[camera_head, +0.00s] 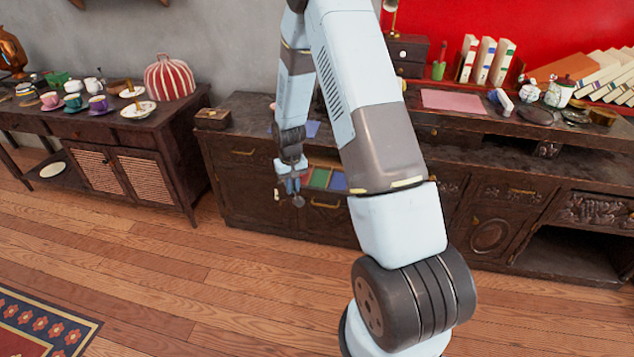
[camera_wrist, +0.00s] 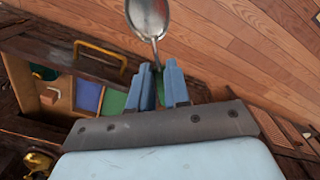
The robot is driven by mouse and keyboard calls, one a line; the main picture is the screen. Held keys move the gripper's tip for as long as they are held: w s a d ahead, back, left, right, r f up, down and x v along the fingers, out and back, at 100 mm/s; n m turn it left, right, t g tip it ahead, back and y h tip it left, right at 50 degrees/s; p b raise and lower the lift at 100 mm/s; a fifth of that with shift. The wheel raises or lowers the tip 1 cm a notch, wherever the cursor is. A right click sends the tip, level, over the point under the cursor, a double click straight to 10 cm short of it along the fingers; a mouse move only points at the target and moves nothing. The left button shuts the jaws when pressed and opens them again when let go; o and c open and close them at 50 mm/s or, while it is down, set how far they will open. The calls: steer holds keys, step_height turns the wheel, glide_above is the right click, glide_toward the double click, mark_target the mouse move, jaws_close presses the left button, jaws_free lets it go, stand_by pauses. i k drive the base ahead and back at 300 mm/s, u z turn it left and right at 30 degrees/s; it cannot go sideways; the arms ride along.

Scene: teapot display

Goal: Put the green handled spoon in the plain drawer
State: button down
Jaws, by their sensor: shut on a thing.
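My gripper (camera_head: 291,181) is shut on the green handled spoon (camera_wrist: 148,18), held at the handle. In the wrist view, the metal bowl sticks out past the fingertips (camera_wrist: 160,72), with a bit of green between the fingers. In the head view, the spoon's bowl (camera_head: 298,201) hangs below the gripper. A drawer with a plain dark front (camera_head: 325,212) and yellow handle stands open in the long cabinet, just right of and behind the gripper. It has coloured compartments, green and blue among them. The open drawer also shows in the wrist view (camera_wrist: 58,103).
The long cabinet (camera_head: 268,108) carries a pink mat (camera_head: 455,101), books and a teapot (camera_head: 559,91). A side table (camera_head: 160,120) at the left holds cups and a striped cover (camera_head: 169,77). My arm hides part of the cabinet. Open wooden floor lies in front.

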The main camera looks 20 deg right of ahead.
mark_target(318, 184)
steer(key=i, duration=1.1)
steer(key=z, duration=0.05)
